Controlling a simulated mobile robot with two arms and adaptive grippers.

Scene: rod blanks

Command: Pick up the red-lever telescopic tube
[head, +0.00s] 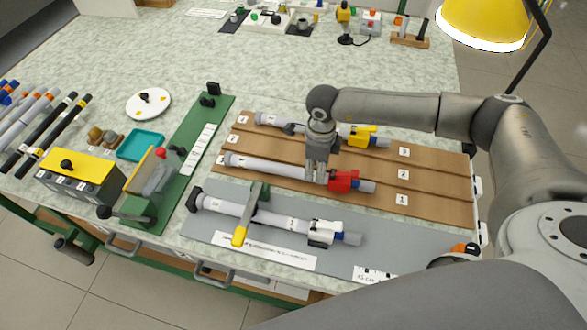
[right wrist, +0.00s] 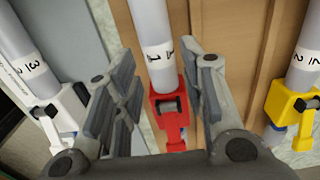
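The red-lever telescopic tube (head: 265,167) lies on the brown board, with its red lever clamp (head: 343,181) toward the right end. In the right wrist view the grey tube (right wrist: 152,35) and red clamp (right wrist: 168,104) show between my fingers. My right gripper (head: 317,178) is over the tube just left of the red clamp. Its fingers (right wrist: 158,95) are spread on both sides of the tube, with gaps visible. Whether the fingertips reach down around the tube I cannot tell. My left gripper is not in view.
A yellow-lever tube (head: 362,135) lies behind, on the same brown board (head: 437,190). A yellow lamp (head: 483,22) hangs at upper right.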

